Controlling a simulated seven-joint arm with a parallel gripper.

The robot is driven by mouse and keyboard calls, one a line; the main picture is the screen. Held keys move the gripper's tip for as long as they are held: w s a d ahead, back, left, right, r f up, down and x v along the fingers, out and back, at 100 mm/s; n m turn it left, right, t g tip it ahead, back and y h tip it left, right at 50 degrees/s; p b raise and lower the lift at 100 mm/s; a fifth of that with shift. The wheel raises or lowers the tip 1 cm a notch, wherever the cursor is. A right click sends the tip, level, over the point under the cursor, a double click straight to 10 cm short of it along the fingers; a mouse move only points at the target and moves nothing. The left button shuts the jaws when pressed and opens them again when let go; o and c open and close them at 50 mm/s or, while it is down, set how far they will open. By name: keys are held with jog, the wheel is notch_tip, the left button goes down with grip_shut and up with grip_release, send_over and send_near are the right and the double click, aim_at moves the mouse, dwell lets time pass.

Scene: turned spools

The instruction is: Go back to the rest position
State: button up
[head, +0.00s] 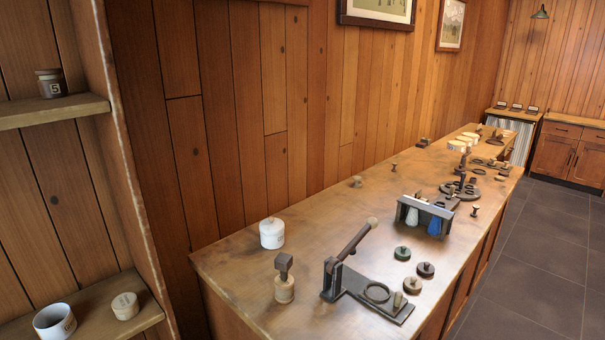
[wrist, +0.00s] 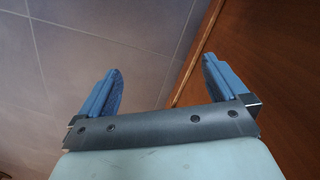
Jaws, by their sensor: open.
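My gripper (wrist: 162,92) shows in the wrist view with its two blue fingers spread wide apart. Nothing is between the fingers. Behind them are the grey tiled floor (wrist: 150,40) on the left and a brown wooden panel with a lighter edge (wrist: 262,70) on the right. The gripper and arm do not show in the head view.
In the head view a long wooden counter (head: 235,265) carries a white lidded jar (head: 272,233), a lever tool (head: 350,265) on a dark base, a rack (head: 425,214) with blue and white items, and several small knobs. Shelves (head: 55,112) stand left. Floor (head: 535,260) at right is clear.

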jog(key=s+a+r+n+g, duration=0.1)
jog(key=s+a+g, duration=0.1)
jog(key=s+a, duration=0.4)
jog(key=s+a+r+n+g, duration=0.2)
jog(key=s+a, duration=0.4)
jog(key=s, duration=1)
jog(key=shift+a+g, duration=0.2)
jog(key=shift+g, duration=0.4)
